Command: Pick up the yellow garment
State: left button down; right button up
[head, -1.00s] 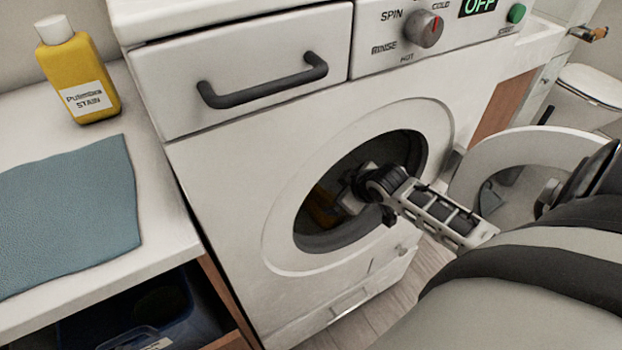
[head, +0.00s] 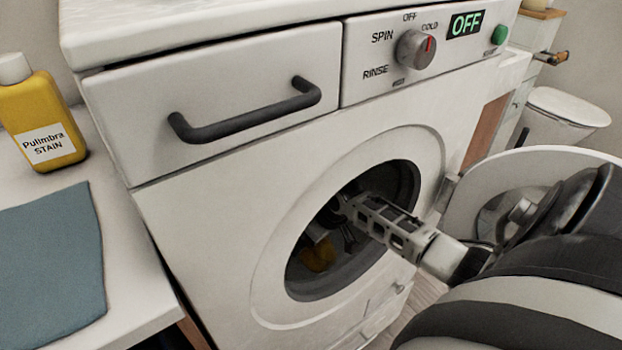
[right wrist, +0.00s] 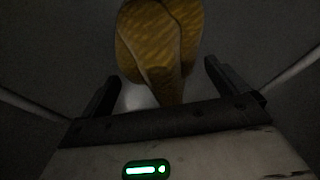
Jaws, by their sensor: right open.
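The yellow garment (head: 319,257) lies inside the drum of the front-loading washing machine (head: 225,235), low on the left of the round opening. In the right wrist view the garment (right wrist: 160,45) is a crumpled yellow bundle straight ahead, its lower end reaching between the fingers. My right gripper (right wrist: 170,85) is open, with one dark finger on each side of that end. Whether the fingers touch the cloth cannot be told. In the head view my right arm passes through the opening, and the gripper is mostly hidden in the dark drum. My left gripper is not in view.
The round washer door (head: 480,190) stands open to the right, close beside my right arm. The drum rim (head: 412,190) surrounds the arm. A counter at left holds a yellow stain bottle (head: 42,115) and a blue cloth (head: 50,260). A drawer handle (head: 245,115) juts out above.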

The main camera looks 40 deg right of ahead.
jog(key=c, duration=1.1)
jog(key=shift+o, duration=0.2)
jog(key=shift+r, duration=0.1)
